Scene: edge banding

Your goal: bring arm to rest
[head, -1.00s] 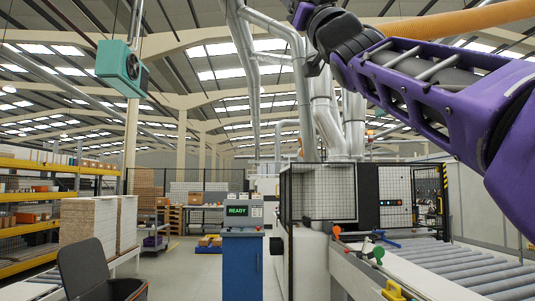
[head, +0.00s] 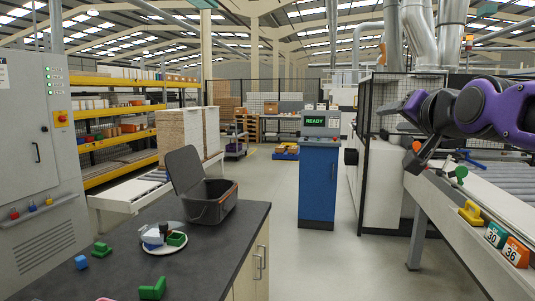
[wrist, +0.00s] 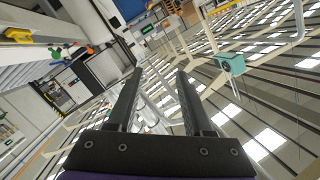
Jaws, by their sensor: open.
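My gripper (wrist: 160,73) is open in the wrist view, its two dark fingers apart with nothing between them. The wrist view is tilted and looks up past the fingers to the roof beams and skylights. In the head view my purple and black arm (head: 483,105) is folded at the right edge, raised above the roller conveyor.
A dark worktop (head: 190,262) at lower left holds an open grey bin (head: 212,203), a white plate (head: 163,247) and green and blue pieces. A blue console (head: 319,180) reads READY. The conveyor (head: 450,215) runs along the right. The middle floor is clear.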

